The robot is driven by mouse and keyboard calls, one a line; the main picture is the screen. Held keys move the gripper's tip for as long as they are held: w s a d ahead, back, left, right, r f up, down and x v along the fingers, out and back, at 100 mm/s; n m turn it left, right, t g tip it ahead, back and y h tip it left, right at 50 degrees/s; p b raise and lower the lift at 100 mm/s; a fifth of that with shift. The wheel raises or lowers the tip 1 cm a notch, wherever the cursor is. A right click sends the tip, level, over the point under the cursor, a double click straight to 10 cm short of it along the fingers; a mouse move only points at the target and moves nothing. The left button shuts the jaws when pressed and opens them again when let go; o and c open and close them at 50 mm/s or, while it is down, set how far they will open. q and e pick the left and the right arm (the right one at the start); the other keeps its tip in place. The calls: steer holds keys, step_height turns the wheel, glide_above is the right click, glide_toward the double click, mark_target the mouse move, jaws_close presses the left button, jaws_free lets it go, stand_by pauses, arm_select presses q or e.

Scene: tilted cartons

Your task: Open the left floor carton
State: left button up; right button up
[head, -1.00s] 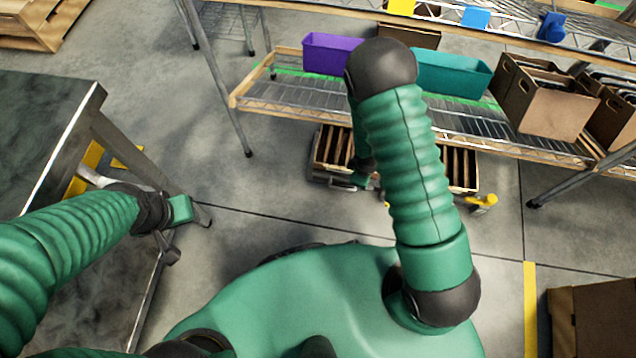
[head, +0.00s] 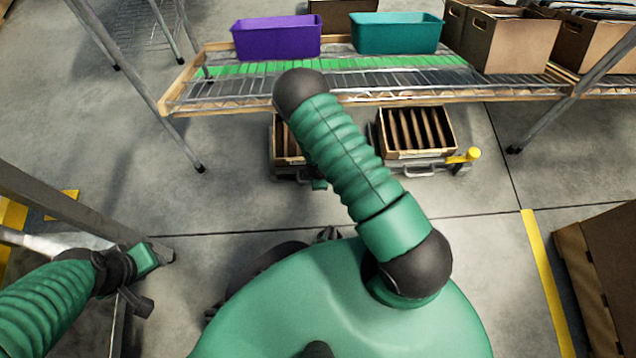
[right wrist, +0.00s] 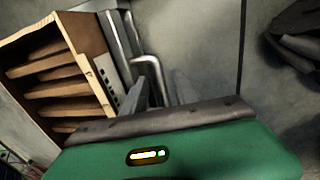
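The left floor carton (head: 285,145) is a brown open-topped box with dark slats, on the floor under the shelf. My right arm hides part of it in the head view. In the right wrist view a slatted carton (right wrist: 62,75) stands at the left, with a bent metal handle (right wrist: 152,68) beside it. My right gripper (right wrist: 159,90) has its two grey fingers apart near the handle; whether they touch it I cannot tell. A similar right floor carton (head: 418,128) has a front handle and a yellow knob. My left gripper (head: 143,280) is at the lower left, away from the cartons; its fingers are unclear.
A wire shelf (head: 370,88) with purple (head: 277,38) and teal (head: 397,34) bins and file boxes (head: 508,42) overhangs the floor cartons. A table frame (head: 60,215) is close to my left arm. A large brown box (head: 605,270) stands at the right. Floor before the cartons is clear.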

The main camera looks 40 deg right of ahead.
steer(key=shift+f, duration=0.5)
steer(key=shift+r, duration=0.1)
jaws_close()
stand_by(1.0)
